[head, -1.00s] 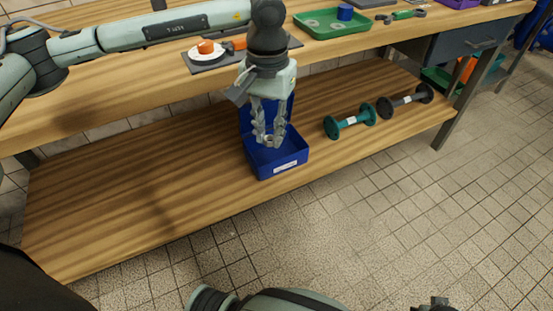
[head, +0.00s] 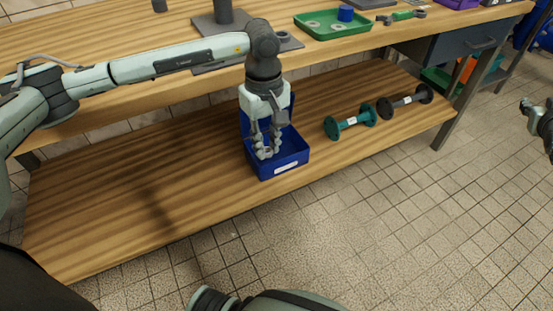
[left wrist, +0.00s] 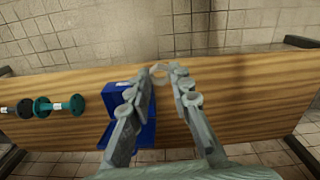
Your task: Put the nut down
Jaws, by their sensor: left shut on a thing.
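My left gripper (head: 266,155) points down at the blue bin (head: 291,165) on the lower wooden shelf, with its fingertips over the bin's opening. It is shut on a small grey ring-shaped nut (left wrist: 160,71), seen between the fingertips in the left wrist view. In the head view the fingers largely hide the nut, and I cannot tell its exact height over the bin floor. In the left wrist view the bin (left wrist: 116,92) is partly hidden behind one finger. My right gripper (head: 533,108) shows at the right edge; its jaw state is unclear.
A teal spool (head: 350,122) and a black spool (head: 405,101) lie on the shelf right of the bin. The worktop above holds a green tray (head: 333,33) with a blue cylinder (head: 345,13). The shelf left of the bin is clear.

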